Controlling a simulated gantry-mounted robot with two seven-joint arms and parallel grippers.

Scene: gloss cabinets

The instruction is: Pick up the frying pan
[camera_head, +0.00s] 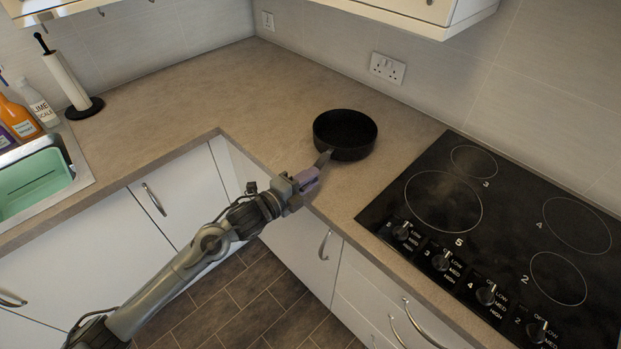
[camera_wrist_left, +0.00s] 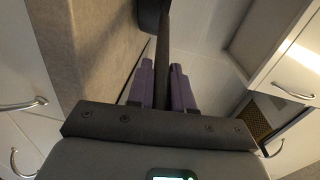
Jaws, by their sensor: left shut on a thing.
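The black frying pan (camera_head: 345,134) is on the beige worktop, left of the hob, in the head view. Its handle points toward the worktop's front edge. My left gripper (camera_head: 312,176) is at the handle, and its purple fingers are shut on it. In the left wrist view the dark handle (camera_wrist_left: 163,45) runs between the two purple fingers (camera_wrist_left: 162,85), and only a dark bit of the pan body shows at the top. I cannot tell whether the pan touches the worktop. My right gripper is not in view.
The black hob (camera_head: 510,240) with its knobs lies right of the pan. A paper towel holder (camera_head: 66,80), bottles (camera_head: 18,118) and a sink with a green basin (camera_head: 35,182) are at the left. The worktop (camera_head: 200,95) behind the pan is clear. Cabinets hang above.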

